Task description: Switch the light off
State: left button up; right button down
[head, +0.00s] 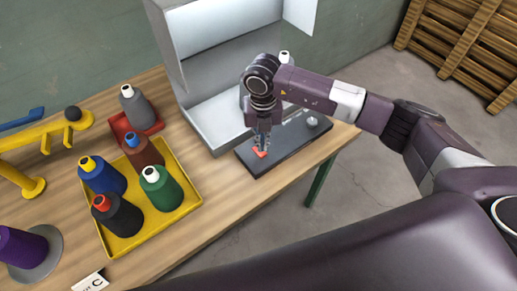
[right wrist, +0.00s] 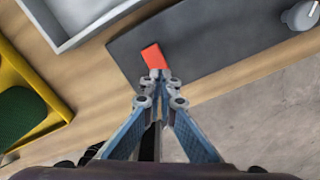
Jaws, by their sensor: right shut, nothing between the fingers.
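My left gripper is not in view.
A round grey knob (head: 311,122) is at the panel's right end. A yellow tray (head: 190,208) with several thread cones and a red tray (head: 120,128) with a grey cone stand left. A yellow stand (head: 30,187) is far left. Bare wood lies between yellow tray and panel.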

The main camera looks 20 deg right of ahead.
aim_at(262, 153)
jog(key=shift+f+b, duration=1.3)
jog(key=shift+f, duration=0.25)
dwell(0.9)
jog(key=shift+s+r, duration=0.1)
jog(key=shift+r+p, duration=0.75)
jog(key=shift+r, duration=0.15)
jog(key=shift+r+p, duration=1.5)
jog(key=shift+r, duration=1.05)
